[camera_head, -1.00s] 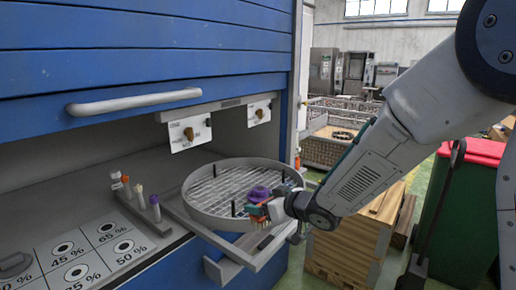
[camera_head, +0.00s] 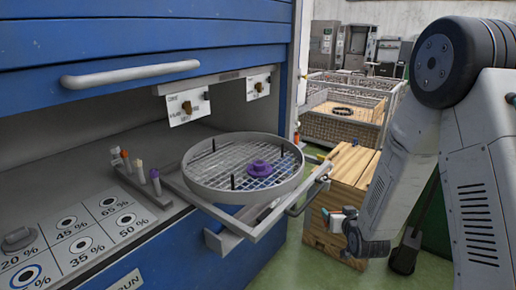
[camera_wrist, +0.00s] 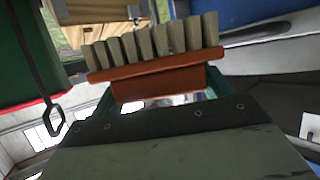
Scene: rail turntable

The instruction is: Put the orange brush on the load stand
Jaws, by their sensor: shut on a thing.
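The orange brush (camera_wrist: 155,80) has an orange back and a row of pale bristles. It is held between the teal fingers of my gripper (camera_wrist: 160,100), its bristles facing the top of the wrist view. In the head view my gripper (camera_head: 338,222) is small and low, in front of the wooden crate's side and right of the round mesh turntable (camera_head: 200,192); the brush is barely visible there. Nothing in view is marked as the load stand; the wooden crate (camera_head: 348,190) could be it, but I cannot tell.
A purple ring-shaped thing (camera_head: 258,168) lies on the turntable mesh. The turntable sits on a pulled-out rail frame (camera_head: 240,240) with a handle near the crate. Blue cabinet (camera_head: 150,30) fills the left. Wire baskets (camera_head: 345,115) stand behind. A green bin (camera_wrist: 25,65) is beside the arm.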

